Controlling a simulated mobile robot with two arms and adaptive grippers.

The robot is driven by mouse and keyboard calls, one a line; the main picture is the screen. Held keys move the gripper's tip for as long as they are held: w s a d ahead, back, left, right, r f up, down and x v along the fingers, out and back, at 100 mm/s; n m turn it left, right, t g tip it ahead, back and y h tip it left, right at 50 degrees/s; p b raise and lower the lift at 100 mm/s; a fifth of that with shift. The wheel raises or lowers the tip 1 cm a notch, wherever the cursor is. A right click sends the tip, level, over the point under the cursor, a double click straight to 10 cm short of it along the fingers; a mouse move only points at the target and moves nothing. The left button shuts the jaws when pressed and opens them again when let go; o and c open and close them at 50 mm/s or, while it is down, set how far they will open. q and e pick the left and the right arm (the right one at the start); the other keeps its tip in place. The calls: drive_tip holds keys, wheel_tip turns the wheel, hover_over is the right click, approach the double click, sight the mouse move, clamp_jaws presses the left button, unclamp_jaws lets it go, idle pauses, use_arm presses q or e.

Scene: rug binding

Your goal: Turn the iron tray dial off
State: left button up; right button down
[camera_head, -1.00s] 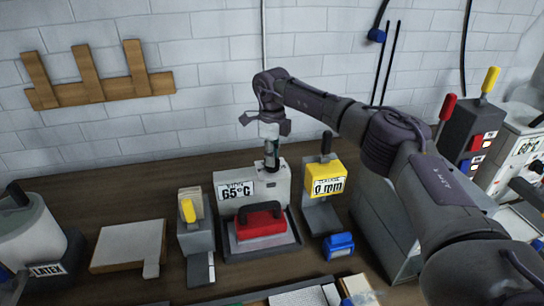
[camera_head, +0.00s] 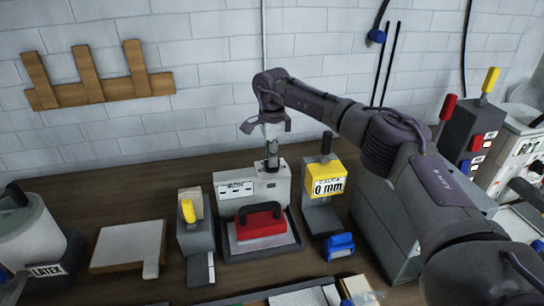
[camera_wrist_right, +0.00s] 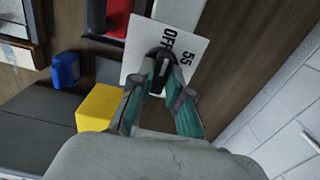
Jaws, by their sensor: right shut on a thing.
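The iron tray (camera_head: 262,248) holds a red iron (camera_head: 261,220) with a black handle, in front of a white control box (camera_head: 270,190). The box's display (camera_head: 236,190) shows dashes. The black dial (camera_head: 272,164) stands on top of the box. My right gripper (camera_head: 271,150) comes down on it from above. In the right wrist view, the gripper's teal fingers (camera_wrist_right: 168,82) are shut on the black dial (camera_wrist_right: 158,58), in front of a white plate marked OFF and 55. The fingers partly hide the dial. My left gripper is not in view.
A yellow gauge reading 0 mm (camera_head: 326,186) stands close on the right, with a blue block (camera_head: 339,246) in front. A grey holder with a yellow handle (camera_head: 190,212) stands on the left. A flat board (camera_head: 127,245) and a latex pot (camera_head: 32,235) lie farther left.

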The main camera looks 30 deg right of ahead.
drive_tip(key=shift+r, duration=0.1)
idle(0.3)
drive_tip(key=c, duration=1.1)
unclamp_jaws()
wheel_tip(320, 180, up, 12)
drive_tip(key=shift+f, duration=0.1)
